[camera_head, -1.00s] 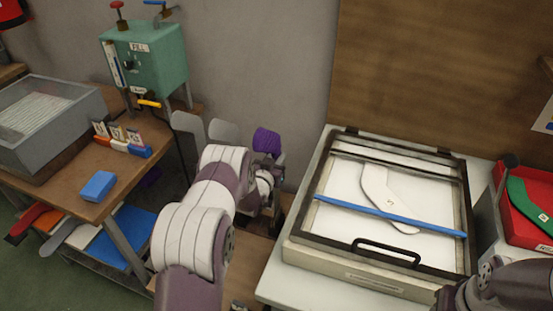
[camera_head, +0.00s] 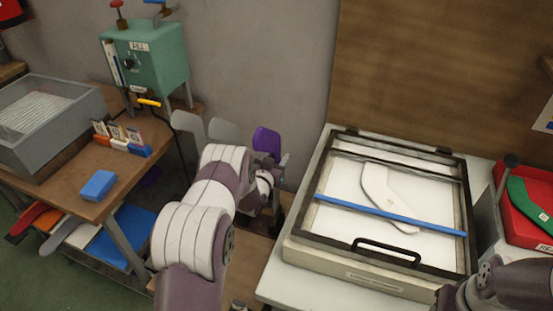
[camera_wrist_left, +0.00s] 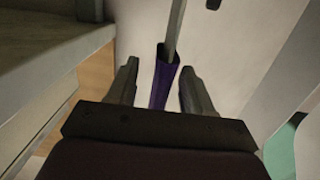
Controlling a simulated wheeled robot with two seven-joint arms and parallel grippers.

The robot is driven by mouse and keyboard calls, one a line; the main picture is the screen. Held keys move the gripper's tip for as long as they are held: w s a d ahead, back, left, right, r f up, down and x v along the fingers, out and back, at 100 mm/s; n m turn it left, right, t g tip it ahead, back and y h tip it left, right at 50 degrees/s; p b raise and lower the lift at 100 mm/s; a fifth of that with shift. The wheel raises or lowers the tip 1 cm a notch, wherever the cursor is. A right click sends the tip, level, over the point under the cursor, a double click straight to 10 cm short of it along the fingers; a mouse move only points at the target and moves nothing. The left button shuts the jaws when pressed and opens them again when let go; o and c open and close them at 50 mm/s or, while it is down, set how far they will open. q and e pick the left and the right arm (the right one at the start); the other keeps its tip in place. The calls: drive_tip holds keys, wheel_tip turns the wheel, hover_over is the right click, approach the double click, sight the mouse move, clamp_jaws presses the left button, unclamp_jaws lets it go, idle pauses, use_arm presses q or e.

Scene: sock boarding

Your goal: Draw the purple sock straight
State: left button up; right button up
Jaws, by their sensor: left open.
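The purple sock (camera_head: 267,141) sits on an upright board at the back, beside two bare grey boards, and looks smooth in the head view. In the left wrist view the purple sock (camera_wrist_left: 161,84) shows as a narrow strip between the fingers, with a grey bar (camera_wrist_left: 175,28) running from its dark open end. My left gripper (camera_wrist_left: 160,88) is open, with a finger on each side of the sock and gaps visible. In the head view my left gripper (camera_head: 272,172) is just below the sock, partly hidden by my arm. My right arm shows at lower right, its gripper out of frame.
Bare grey boards (camera_head: 222,130) stand left of the sock. A framed press (camera_head: 400,257) with a white sock shape and blue bar is on the right table. A green machine (camera_head: 157,55), grey bin (camera_head: 40,140) and blue block (camera_head: 98,186) are at left. A red tray (camera_head: 540,229) is far right.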

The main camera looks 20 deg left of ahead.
use_arm(q)
drive_tip(key=s+d+f+n+g+p, duration=0.1)
drive_tip(key=s+f+g+p, duration=0.3)
drive_tip(key=s, duration=0.5)
drive_tip(key=s+f+g+p, duration=0.1)
drive_tip(key=s+f+g, duration=0.35)
drive_tip(key=s, duration=0.45)
drive_tip(key=s+d+r+g+p, duration=0.2)
drive_tip(key=s+d+r+g, duration=0.2)
drive_tip(key=s+r, duration=0.45)
drive_tip(key=s+d+r+g+p, duration=0.35)
drive_tip(key=s+r, duration=0.35)
drive_tip(key=r, duration=0.3)
drive_tip(key=s+d+r+m+p, duration=0.1)
drive_tip(key=d+r, duration=0.3)
drive_tip(key=r, duration=0.6)
drive_tip(key=shift+s+r+m+t+h, duration=0.25)
drive_tip(key=shift+s+m+t+h, duration=0.15)
use_arm(e)
wheel_tip(320, 180, up, 12)
